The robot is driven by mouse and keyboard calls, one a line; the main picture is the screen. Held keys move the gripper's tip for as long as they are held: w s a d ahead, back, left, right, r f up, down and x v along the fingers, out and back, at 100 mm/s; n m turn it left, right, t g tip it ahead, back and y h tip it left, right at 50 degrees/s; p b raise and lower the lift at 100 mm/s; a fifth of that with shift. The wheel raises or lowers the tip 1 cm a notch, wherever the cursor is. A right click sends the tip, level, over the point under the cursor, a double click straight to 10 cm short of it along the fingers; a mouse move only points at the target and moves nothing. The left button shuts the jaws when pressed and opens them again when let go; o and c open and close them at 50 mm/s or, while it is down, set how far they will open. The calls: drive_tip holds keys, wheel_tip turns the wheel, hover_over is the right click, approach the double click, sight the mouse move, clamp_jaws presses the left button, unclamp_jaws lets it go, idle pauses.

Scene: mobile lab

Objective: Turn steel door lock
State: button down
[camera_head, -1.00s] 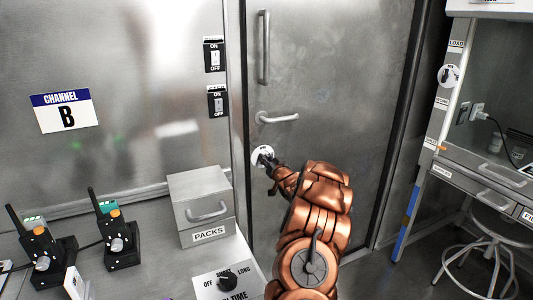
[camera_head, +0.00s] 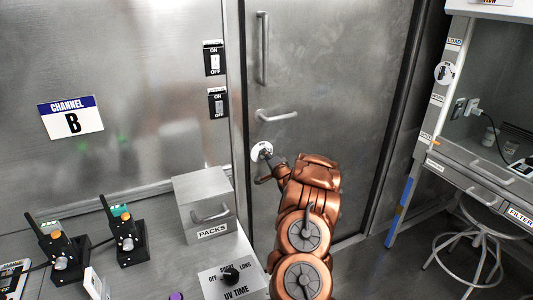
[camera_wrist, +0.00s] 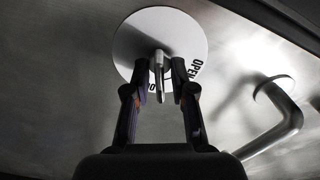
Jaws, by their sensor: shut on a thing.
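The steel door (camera_head: 325,95) stands closed, with a long vertical pull bar and a lever handle (camera_head: 276,115). Its lock is a white round plate (camera_head: 261,151) below the lever. In the wrist view the lock plate (camera_wrist: 160,35) carries black lettering, with "OPEN" readable at its right edge. A slim metal lock knob (camera_wrist: 159,62) sticks out from the plate's middle. My gripper (camera_wrist: 162,82) has its two dark fingers on either side of the knob, shut on it. In the head view my gripper (camera_head: 268,168) is small at the lock, and its contact is hard to see.
The lever handle (camera_wrist: 285,120) lies close to the right of my fingers in the wrist view. A PACKS box (camera_head: 203,205), UV time dial (camera_head: 229,275) and radios stand on the left counter. A stool (camera_head: 470,250) and bench are at right.

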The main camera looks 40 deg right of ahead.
drive_tip(key=shift+d+m+p, duration=0.1)
drive_tip(key=shift+m+p, duration=0.45)
drive_tip(key=shift+m, duration=1.55)
drive_tip(key=shift+f, duration=0.1)
drive_tip(key=c, duration=1.3)
unclamp_jaws()
drive_tip(key=shift+v, duration=6.05)
